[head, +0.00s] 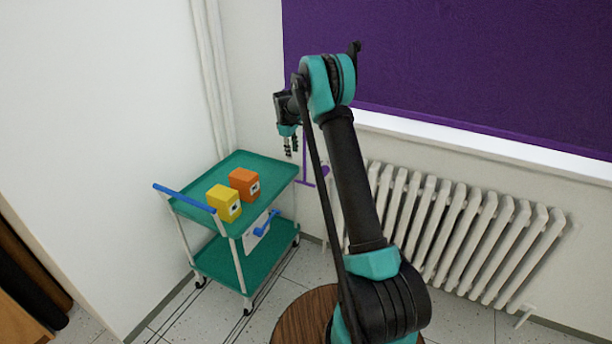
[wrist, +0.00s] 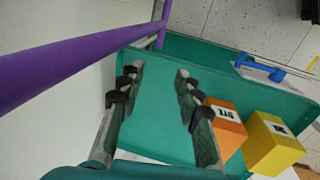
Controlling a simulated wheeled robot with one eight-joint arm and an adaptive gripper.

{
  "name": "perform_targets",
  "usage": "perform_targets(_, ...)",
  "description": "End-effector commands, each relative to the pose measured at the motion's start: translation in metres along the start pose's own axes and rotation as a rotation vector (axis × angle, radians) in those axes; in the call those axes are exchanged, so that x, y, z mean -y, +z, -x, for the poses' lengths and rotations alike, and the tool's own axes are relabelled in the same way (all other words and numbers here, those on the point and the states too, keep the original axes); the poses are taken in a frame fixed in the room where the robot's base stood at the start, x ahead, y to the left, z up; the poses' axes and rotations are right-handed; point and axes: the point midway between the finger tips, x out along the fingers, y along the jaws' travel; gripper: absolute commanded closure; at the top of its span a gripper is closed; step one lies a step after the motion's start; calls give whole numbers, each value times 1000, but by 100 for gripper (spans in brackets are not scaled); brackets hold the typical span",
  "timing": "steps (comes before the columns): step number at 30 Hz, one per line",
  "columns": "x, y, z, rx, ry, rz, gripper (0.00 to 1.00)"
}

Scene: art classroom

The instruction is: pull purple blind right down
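The purple blind (head: 450,60) covers the window at the upper right of the head view. Its lower edge lies just above the white sill. A thin purple rod (head: 306,165) hangs beside the wall behind my arm, with a short bar at its lower end. In the wrist view a purple rod (wrist: 85,55) crosses the upper left and meets another purple piece near the top. My gripper (head: 291,151) points down above the trolley, its fingers spread with nothing between them. In the wrist view my gripper (wrist: 158,72) is right of the purple rod and apart from it.
A green trolley (head: 240,262) stands below my gripper. A white radiator (head: 460,225) is under the window. A wooden round top (head: 303,318) is beside my base.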

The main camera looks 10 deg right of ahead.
Motion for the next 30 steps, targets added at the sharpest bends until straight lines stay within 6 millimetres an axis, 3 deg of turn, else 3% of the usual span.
perform_targets(5,0,0,-15,4,0,7,66)
perform_targets(24,0,0,-139,2,0,4,66)
perform_targets(30,0,0,-164,2,0,3,66)
